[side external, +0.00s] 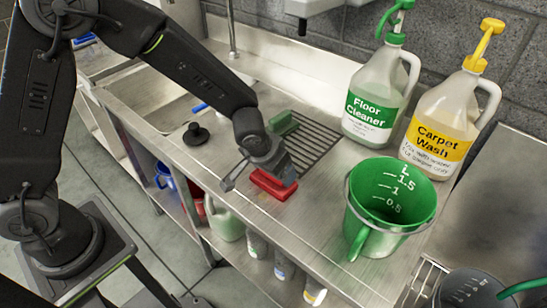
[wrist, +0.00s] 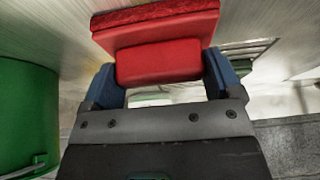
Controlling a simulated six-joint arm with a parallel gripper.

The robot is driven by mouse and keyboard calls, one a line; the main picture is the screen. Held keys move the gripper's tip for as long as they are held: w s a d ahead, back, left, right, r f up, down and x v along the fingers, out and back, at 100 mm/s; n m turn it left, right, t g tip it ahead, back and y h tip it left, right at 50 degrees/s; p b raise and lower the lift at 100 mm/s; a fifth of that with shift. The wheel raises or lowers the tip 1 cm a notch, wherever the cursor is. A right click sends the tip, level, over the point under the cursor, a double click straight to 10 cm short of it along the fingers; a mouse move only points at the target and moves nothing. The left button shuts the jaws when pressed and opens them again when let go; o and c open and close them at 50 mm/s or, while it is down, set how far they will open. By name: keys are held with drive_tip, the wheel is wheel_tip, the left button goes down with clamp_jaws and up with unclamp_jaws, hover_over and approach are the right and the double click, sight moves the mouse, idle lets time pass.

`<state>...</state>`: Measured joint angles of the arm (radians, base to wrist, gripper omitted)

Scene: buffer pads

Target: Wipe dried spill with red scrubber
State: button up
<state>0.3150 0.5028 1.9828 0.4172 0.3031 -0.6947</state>
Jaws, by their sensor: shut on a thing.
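The red scrubber (side external: 274,184) is in my gripper (side external: 272,170), at the front part of the steel counter (side external: 190,158). In the wrist view the red scrubber (wrist: 157,62) has a block handle between the two blue-padded fingers (wrist: 159,80), with its wider red pad beyond. My gripper is shut on the handle. The scrubber is at or just above the counter; I cannot tell if it touches. No dried spill can be made out in either view; it may be hidden by the scrubber or arm.
A green bucket (side external: 388,207) stands right of the scrubber and fills the left of the wrist view (wrist: 28,115). A green scrubber (side external: 283,123) lies by the drain grate (side external: 308,143). Floor cleaner (side external: 372,105) and carpet wash (side external: 440,125) jugs stand behind. A black stopper (side external: 196,135) sits left.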

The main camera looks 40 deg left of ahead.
drive_tip(key=shift+s, duration=4)
drive_tip(key=shift+w, duration=4.15)
drive_tip(key=shift+s+r, duration=0.15)
drive_tip(key=shift+r, duration=3.9)
